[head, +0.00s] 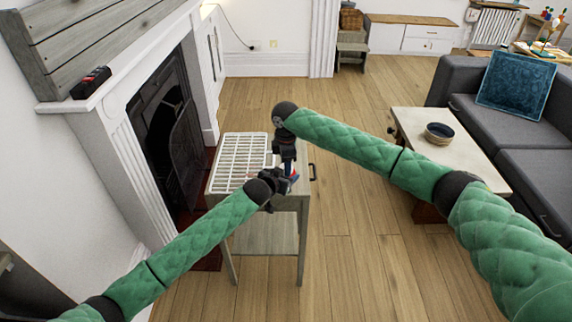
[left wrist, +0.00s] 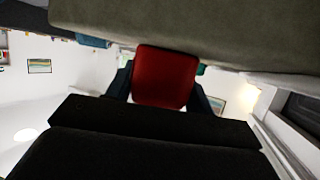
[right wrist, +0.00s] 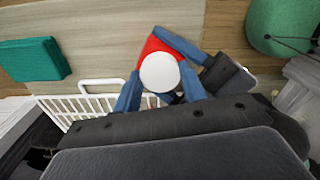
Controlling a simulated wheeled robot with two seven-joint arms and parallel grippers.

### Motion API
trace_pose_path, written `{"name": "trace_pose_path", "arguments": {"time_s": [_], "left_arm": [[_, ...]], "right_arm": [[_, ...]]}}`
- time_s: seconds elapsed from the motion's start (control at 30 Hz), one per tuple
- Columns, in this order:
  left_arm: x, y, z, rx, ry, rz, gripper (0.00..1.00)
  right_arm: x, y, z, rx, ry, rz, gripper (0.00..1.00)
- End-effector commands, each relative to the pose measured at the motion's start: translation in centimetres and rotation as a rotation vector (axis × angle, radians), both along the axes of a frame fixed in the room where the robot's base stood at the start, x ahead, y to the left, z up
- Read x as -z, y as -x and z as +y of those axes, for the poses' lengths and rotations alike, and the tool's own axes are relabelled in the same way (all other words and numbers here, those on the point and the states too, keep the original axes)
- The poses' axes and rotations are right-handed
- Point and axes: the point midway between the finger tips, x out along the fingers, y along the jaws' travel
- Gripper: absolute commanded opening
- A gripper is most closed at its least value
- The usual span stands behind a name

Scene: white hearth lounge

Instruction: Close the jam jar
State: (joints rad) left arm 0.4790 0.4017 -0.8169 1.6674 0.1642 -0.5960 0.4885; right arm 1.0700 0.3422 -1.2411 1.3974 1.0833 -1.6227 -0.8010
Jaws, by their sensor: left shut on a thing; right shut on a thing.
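The jam jar is red (right wrist: 152,46), with a round white lid (right wrist: 160,72) at its top in the right wrist view. My right gripper (right wrist: 160,88) is shut on the lid, one blue finger on each side. My left gripper (left wrist: 165,85) is shut on the red body (left wrist: 165,77), which fills the space between its fingers. In the head view both grippers meet over the small grey table; my right gripper (head: 289,172) comes from above, my left from the left. Little of the jar shows there. I cannot tell whether the lid is fully seated.
A white wire rack (head: 238,160) lies on the small grey table (head: 264,218). A teal block (right wrist: 33,58) shows in the right wrist view. The fireplace (head: 170,120) is at the left; a low table with a bowl (head: 439,133) is at the right. Floor between is clear.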

Motion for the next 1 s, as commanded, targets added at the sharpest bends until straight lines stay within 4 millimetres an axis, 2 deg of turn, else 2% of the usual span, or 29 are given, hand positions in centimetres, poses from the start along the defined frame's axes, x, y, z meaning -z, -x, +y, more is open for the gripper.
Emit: {"name": "trace_pose_path", "arguments": {"time_s": [0.13,0.17,0.27,0.63,1.0], "left_arm": [[0.0,0.1,-0.1,0.002,0.001,0.0,0.0],[0.0,0.1,-0.1,0.002,0.001,0.0,0.0],[0.0,0.1,-0.1,0.002,0.001,0.0,0.0],[0.0,0.0,0.0,0.0,0.0,0.0,0.0],[0.0,0.0,0.0,0.0,0.0,0.0,0.0]], "right_arm": [[-0.1,-0.1,0.0,-0.001,0.0,-0.002,0.14],[-0.1,-0.1,0.0,-0.001,0.0,-0.002,0.45],[-0.1,-0.1,0.0,-0.001,0.0,-0.002,0.63],[-0.3,0.0,0.0,-0.003,0.0,0.001,0.63],[-4.2,0.0,0.0,-0.003,0.0,-0.001,0.63]]}}
